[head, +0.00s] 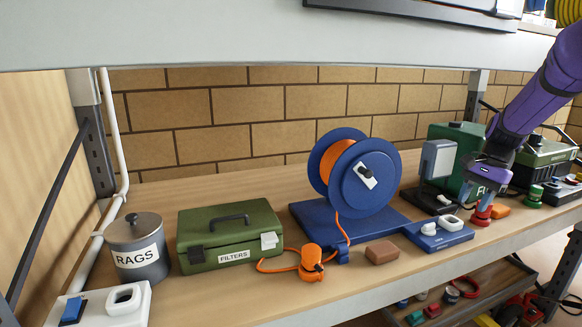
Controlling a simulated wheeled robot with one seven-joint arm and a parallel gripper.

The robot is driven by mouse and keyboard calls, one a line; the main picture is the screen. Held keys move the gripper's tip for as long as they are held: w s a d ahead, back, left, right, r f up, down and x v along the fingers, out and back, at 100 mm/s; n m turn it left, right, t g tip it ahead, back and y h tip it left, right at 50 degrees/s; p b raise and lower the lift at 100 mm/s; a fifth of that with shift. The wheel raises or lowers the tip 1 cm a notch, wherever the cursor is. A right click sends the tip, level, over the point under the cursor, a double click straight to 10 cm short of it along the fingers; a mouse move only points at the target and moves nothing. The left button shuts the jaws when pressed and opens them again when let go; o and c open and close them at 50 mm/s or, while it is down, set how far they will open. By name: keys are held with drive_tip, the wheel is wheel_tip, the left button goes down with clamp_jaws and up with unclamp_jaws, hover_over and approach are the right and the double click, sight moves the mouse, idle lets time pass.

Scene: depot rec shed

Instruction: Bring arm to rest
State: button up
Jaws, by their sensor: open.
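My purple arm reaches in from the upper right. My gripper (482,197) is at its lower end, pointing down over the right part of the shelf. It is open. A small red item (482,216) stands on the shelf directly below the fingers. I cannot tell whether the fingers touch it or stand around it. The arm hides part of the green fuel can (455,140) behind it.
The shelf (380,285) carries a rags tin (137,255), green filters box (225,235), blue cable reel (365,185), orange plug (311,263), brown block (382,252) and blue-based socket unit (440,235). An upper shelf (200,40) hangs above. A drawer of small parts (450,305) lies below.

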drive_tip(key=s+a+r+n+t+h, duration=0.1)
drive_tip(key=s+a+r+n, duration=0.2)
drive_tip(key=s+a+r, duration=0.4)
drive_tip(key=s+a+r+n+t, duration=0.1)
drive_tip(key=s+a+n, duration=0.1)
drive_tip(key=s, duration=0.6)
drive_tip(key=s+a+r+n+t+h, duration=0.1)
drive_tip(key=s+a+r+n+t, duration=0.1)
drive_tip(key=s, duration=0.7)
drive_tip(key=s+a+r+n+t+h, duration=0.1)
drive_tip(key=s+a+n, duration=0.3)
drive_tip(key=s, duration=0.4)
drive_tip(key=shift+s+a+r+n+t, duration=0.2)
drive_tip(key=shift+r+n+t, duration=0.1)
drive_tip(key=shift+r+t, duration=0.3)
